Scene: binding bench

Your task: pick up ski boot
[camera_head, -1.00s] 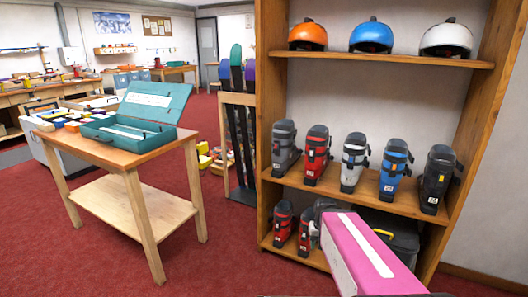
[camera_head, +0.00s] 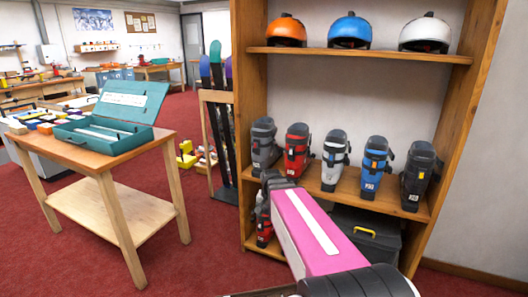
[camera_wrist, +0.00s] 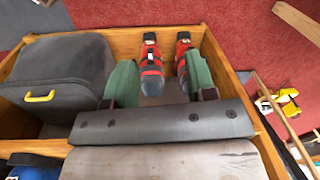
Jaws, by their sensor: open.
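Several ski boots stand in a row on the middle shelf in the head view: grey (camera_head: 265,146), red (camera_head: 297,150), white (camera_head: 335,160), blue (camera_head: 374,167) and black (camera_head: 419,174). A red and black boot (camera_head: 264,232) on the lower shelf shows partly behind my arm. The wrist view shows two red and black boots, one left (camera_wrist: 152,62) and one right (camera_wrist: 183,48). My gripper (camera_wrist: 160,78) is open, its green-padded fingers apart. The left boot lies between the fingers in the picture; the right boot is partly behind the right finger. I cannot tell any contact.
A dark case with a yellow handle (camera_wrist: 40,96) stands beside the boots on the lower shelf; it also shows in the head view (camera_head: 372,236). Helmets (camera_head: 348,31) sit on the top shelf. The wooden shelf unit (camera_head: 240,60) encloses the space. A workbench (camera_head: 108,158) stands left.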

